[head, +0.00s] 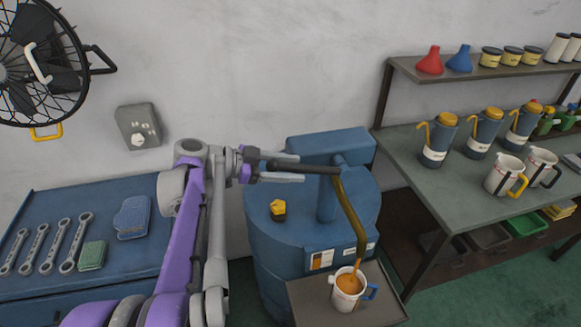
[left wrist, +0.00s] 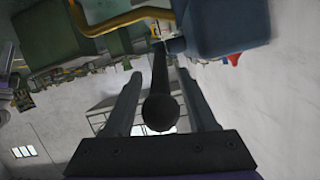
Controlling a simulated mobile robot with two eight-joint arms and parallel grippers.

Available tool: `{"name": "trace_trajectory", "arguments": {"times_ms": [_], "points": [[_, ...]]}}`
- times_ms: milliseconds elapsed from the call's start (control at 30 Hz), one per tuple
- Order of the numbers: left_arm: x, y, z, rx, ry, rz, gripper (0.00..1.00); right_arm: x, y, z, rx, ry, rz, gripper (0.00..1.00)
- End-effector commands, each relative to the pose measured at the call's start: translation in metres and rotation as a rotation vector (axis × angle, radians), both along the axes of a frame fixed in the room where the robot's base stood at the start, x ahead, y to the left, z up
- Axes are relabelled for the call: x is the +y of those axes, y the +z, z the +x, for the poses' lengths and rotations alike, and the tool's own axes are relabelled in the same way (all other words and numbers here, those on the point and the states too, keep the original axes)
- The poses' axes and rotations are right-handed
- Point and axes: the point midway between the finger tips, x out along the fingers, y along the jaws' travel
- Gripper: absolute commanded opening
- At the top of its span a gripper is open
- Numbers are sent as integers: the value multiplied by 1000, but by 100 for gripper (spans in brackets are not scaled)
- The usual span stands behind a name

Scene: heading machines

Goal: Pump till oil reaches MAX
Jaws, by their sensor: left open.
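A blue oil drum (head: 275,235) stands in the middle, with a pump column and a black pump handle (head: 315,169) sticking out to the left. A brass spout (head: 352,215) curves down from the pump. A white mug (head: 346,289) with a blue handle stands under it, with brown oil inside and a brown stream at the spout's mouth. I cannot read its MAX mark. My left gripper (head: 303,172) is open, its fingers on either side of the handle. The left wrist view shows the handle (left wrist: 160,110) between the open fingers. My right gripper is out of view.
The mug is on a grey tray (head: 385,300) in front of the drum. A yellow cap (head: 278,208) sits on the drum top. A bench (head: 460,205) with oil jugs and mugs is at right. A blue workbench (head: 110,255) with wrenches is at left.

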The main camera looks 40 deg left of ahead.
Motion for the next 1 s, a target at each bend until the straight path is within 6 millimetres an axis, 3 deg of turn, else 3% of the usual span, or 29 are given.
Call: {"name": "trace_trajectory", "arguments": {"times_ms": [600,1000], "points": [[59,30,-73,0,3,0,57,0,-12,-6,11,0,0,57],[64,33,-80,0,0,0,57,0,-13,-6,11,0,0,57]]}}
